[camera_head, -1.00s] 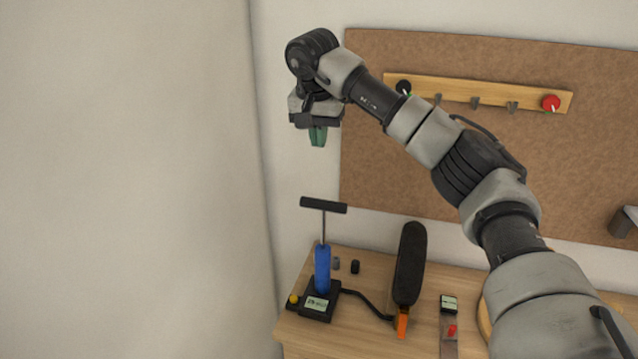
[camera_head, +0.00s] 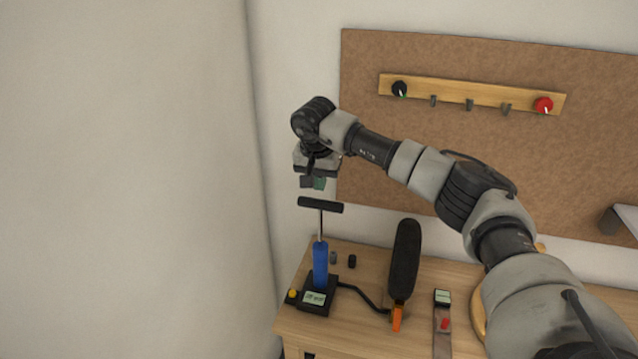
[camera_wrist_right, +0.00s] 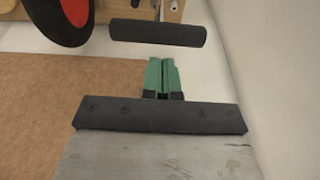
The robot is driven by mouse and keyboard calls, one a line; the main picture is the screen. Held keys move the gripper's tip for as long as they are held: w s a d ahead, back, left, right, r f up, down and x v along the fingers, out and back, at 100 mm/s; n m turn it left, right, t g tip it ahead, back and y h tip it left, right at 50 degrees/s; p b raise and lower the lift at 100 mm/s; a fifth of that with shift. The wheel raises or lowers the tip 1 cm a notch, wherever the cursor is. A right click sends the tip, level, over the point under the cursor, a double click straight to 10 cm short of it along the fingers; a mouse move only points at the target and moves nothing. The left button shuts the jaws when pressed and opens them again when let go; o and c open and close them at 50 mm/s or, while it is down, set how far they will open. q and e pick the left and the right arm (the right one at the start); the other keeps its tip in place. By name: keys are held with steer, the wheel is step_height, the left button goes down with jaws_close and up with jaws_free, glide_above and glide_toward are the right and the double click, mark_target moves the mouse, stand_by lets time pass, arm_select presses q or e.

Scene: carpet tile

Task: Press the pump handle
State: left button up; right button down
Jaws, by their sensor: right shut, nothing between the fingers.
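The pump (camera_head: 320,265) stands upright at the left end of the wooden table, with a blue cylinder, a black base and a thin rod. Its black T-shaped handle (camera_head: 321,205) is up, with the rod showing below it. My right gripper (camera_head: 313,184) points down just above the handle, shut and empty, with green fingertips. In the right wrist view the handle (camera_wrist_right: 157,33) lies across the top, beyond the shut green fingers (camera_wrist_right: 162,76), with a small gap visible between them. My left gripper is not in view.
A black hose runs from the pump to a tall black wheel-like object (camera_head: 404,262) with an orange foot (camera_head: 397,318). A small gauge device (camera_head: 442,300) lies right of it. A plain wall stands left.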

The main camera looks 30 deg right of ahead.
mark_target(319, 245)
steer(key=shift+s+a+f+p, duration=0.1)
steer(key=shift+f+p, duration=0.1)
steer(key=shift+f, duration=0.45)
steer(key=shift+s+a+f+p, duration=0.1)
steer(key=shift+f+p, duration=0.1)
steer(key=shift+f, duration=0.45)
steer(key=shift+f, duration=0.1)
steer(key=b+x, duration=0.3)
steer(key=x, duration=0.1)
steer(key=s+a+b+x, duration=0.1)
steer(key=b+x, duration=0.1)
steer(key=x, duration=0.2)
steer(key=s+a+b+x, duration=0.1)
steer(key=b+x, duration=0.2)
steer(key=x, duration=0.1)
steer(key=shift+a+f+b, duration=0.1)
steer(key=shift+f+b, duration=0.25)
steer(key=shift+f, duration=0.2)
steer(key=shift+r, duration=0.1)
